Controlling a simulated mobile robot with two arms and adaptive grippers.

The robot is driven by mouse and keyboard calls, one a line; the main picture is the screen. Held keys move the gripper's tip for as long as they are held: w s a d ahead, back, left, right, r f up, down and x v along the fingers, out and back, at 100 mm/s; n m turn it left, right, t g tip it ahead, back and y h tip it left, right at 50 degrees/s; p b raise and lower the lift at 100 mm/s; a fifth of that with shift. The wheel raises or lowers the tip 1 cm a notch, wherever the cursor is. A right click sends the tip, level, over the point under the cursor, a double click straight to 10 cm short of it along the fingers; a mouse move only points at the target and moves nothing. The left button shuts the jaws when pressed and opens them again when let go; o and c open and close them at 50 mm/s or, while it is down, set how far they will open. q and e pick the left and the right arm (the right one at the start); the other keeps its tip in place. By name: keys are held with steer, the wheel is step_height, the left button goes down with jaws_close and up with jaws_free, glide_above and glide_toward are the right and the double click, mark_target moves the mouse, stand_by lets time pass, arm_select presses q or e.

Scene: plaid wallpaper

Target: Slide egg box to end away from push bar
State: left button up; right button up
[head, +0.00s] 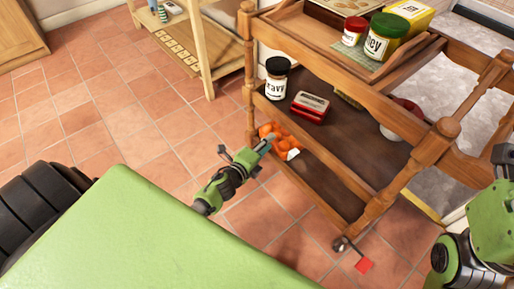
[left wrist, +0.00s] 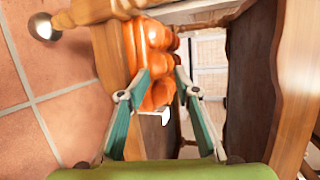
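The orange egg box (head: 278,138) sits on the bottom shelf of the wooden cart (head: 425,160), at the shelf's left end near a corner post. In the left wrist view the egg box (left wrist: 150,50) shows its bumpy orange side, with a small white patch below it. My left gripper (head: 262,146) reaches in from the left at the bottom shelf. In the left wrist view its fingers (left wrist: 162,78) are apart, with part of the egg box between and beyond the tips. Contact is unclear. My right arm shows at the right edge; its gripper is out of view.
Jars (head: 387,36) stand in the top tray. Tiled floor lies clear to the left.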

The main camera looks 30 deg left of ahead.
arm_select(q)
steer(key=v, duration=0.8)
steer(key=shift+s+r, duration=0.3)
steer(key=shift+s, duration=0.05)
